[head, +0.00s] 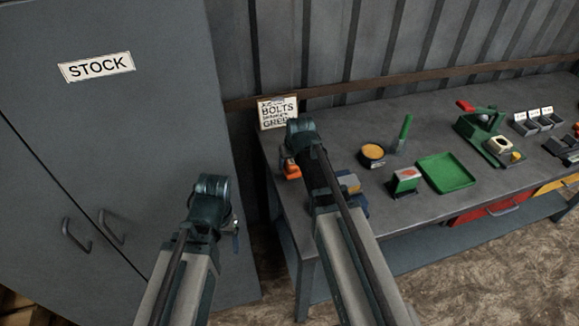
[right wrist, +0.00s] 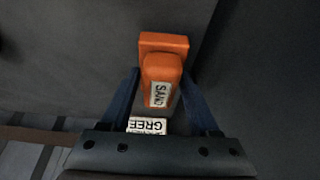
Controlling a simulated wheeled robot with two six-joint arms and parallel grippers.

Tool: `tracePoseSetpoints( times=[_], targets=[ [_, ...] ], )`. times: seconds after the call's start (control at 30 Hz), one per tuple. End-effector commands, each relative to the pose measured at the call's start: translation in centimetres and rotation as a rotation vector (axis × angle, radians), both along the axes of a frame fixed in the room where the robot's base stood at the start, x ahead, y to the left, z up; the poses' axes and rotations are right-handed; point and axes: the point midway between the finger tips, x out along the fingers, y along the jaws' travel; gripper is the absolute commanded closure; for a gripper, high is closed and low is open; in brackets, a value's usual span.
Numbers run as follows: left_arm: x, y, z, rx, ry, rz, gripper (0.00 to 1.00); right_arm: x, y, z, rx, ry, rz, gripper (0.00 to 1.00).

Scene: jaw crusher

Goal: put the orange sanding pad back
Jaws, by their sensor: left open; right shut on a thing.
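The orange sanding pad (right wrist: 163,66), with a white SAND label, sits between the fingers of my right gripper (right wrist: 160,84) in the right wrist view. My right gripper is shut on it. In the head view part of the orange pad (head: 291,171) shows at the left end of the bench, beside my right wrist, which hides the rest. I cannot tell whether the pad touches the bench top. My left gripper (head: 234,232) is open and apart from the bench, in front of the grey cabinet; its fingers are mostly hidden by my wrist.
A card lettered BOLTS and GREE (head: 278,112) stands at the bench's back left corner. A grey STOCK cabinet (head: 130,130) stands left.

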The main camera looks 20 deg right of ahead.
Motion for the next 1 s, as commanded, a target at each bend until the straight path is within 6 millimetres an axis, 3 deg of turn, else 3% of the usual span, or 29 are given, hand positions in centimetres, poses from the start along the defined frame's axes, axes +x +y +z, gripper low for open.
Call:
tracePoseSetpoints(
  times=[0.17, 0.4, 0.87, 0.9, 1.0],
  targets=[
    [0.0, 0.0, -0.2, 0.000, 0.000, 0.000, 0.20, 1.3, -0.1, -0.2, 0.000, 0.000, 0.000, 0.83],
    [0.0, 0.0, -3.7, 0.000, 0.000, 0.000, 0.20, 0.9, -0.3, -3.7, 0.000, 0.000, 0.000, 0.83],
    [0.0, 0.0, -4.1, 0.000, 0.000, 0.000, 0.20, 0.9, -0.4, -4.1, 0.000, 0.000, 0.000, 0.83],
    [0.0, 0.0, -3.9, 0.000, 0.000, 0.000, 0.20, 0.9, -0.4, -3.9, 0.000, 0.000, 0.000, 0.33],
    [0.0, 0.0, -3.9, 0.000, 0.000, 0.000, 0.20, 0.9, -0.4, -3.9, 0.000, 0.000, 0.000, 0.15]
  ],
)
